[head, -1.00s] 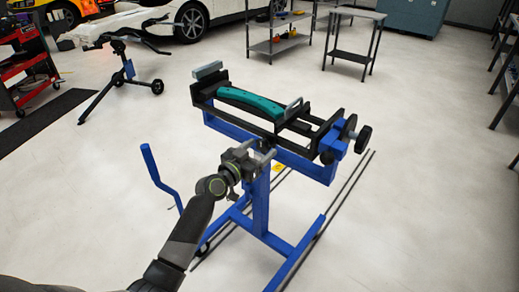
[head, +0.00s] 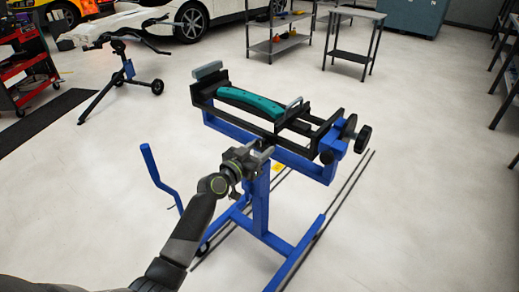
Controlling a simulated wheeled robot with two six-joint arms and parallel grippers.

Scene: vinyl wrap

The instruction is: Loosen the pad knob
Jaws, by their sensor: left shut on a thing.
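A blue stand with a black clamp frame (head: 208,104) stands in the middle of the head view. A curved teal piece (head: 250,101) lies in the frame, with a grey metal handle (head: 293,105) at its right end. My left gripper (head: 264,149) is at the near side of the frame, below the teal piece. Its fingers are shut on a small dark part there, apparently the pad knob, which the fingers mostly hide. Larger black knobs (head: 363,139) sit at the frame's right end, apart from the gripper. My right gripper is not in view.
A blue crank handle (head: 158,176) rises left of the stand. Dark rails (head: 345,197) lie on the floor by its base. A second stand (head: 123,68), a shelf (head: 280,46) and a side table (head: 353,17) are farther back.

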